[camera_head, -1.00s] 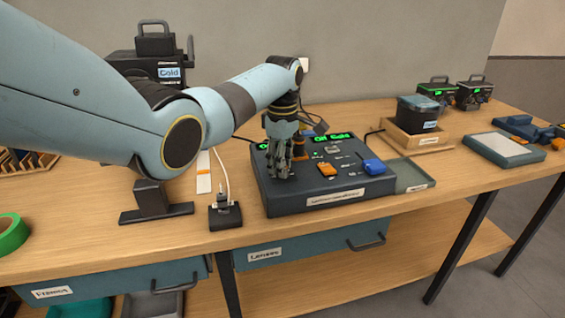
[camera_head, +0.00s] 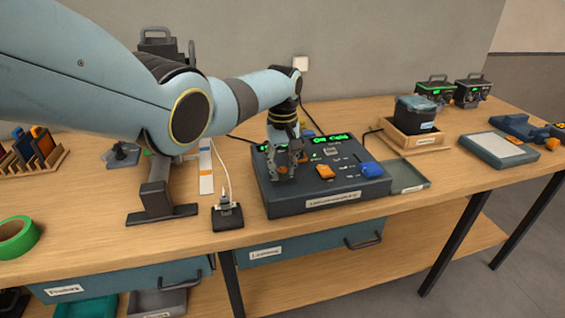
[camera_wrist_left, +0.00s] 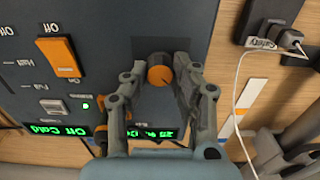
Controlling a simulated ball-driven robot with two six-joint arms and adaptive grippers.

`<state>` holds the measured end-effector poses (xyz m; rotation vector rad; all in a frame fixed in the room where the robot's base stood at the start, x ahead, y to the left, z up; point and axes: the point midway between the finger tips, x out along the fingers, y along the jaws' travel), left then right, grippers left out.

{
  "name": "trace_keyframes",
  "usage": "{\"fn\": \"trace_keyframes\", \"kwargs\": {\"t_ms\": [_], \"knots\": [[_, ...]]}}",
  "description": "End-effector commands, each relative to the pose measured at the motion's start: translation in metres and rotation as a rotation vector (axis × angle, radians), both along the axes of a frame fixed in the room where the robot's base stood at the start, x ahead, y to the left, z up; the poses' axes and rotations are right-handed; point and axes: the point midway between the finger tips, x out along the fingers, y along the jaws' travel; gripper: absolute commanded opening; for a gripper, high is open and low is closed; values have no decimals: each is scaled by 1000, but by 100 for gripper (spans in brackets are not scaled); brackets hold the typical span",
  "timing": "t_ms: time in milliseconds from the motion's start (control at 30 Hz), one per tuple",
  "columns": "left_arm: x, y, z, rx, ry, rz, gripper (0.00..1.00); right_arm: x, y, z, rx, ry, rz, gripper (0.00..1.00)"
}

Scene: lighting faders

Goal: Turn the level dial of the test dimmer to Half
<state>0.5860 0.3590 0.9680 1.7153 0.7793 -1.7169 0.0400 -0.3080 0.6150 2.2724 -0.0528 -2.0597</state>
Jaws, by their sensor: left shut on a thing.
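The dimmer console (camera_head: 330,203) is a dark grey box on the bench, with green lit displays, orange and blue controls and small printed labels. My left gripper (camera_head: 284,176) is over the console's left front part. In the left wrist view, my left gripper (camera_wrist_left: 158,68) is shut on an orange and dark round dial (camera_wrist_left: 158,76), one finger on each side. The dial's marks are too hidden to read.
A small black socket box (camera_head: 227,216) with a white cable stands left of the console. A wooden tray (camera_head: 410,139) with a dark tub is to the right. Green tape (camera_head: 15,237) lies at the far left. Bare bench runs along the front edge.

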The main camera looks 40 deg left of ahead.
Motion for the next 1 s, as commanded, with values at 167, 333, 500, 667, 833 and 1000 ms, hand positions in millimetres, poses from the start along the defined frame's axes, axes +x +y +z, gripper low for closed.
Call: {"fn": "trace_keyframes", "kwargs": {"t_ms": [167,333,500,667,833,1000], "knots": [[1,0,2,1,-1,-164,0,0,0,6,0,0,0,0],[1,1,2,1,-1,-325,0,0,2,9,2,0,-1,0],[1,1,1,2,-2,-473,0,0,3,11,3,0,-1,0],[1,1,1,1,-3,-591,0,0,3,12,4,0,-2,0],[1,1,1,2,-3,-683,0,0,3,13,4,0,-2,0],[1,1,1,2,-3,-741,0,0,3,14,4,0,-1,0]]}}
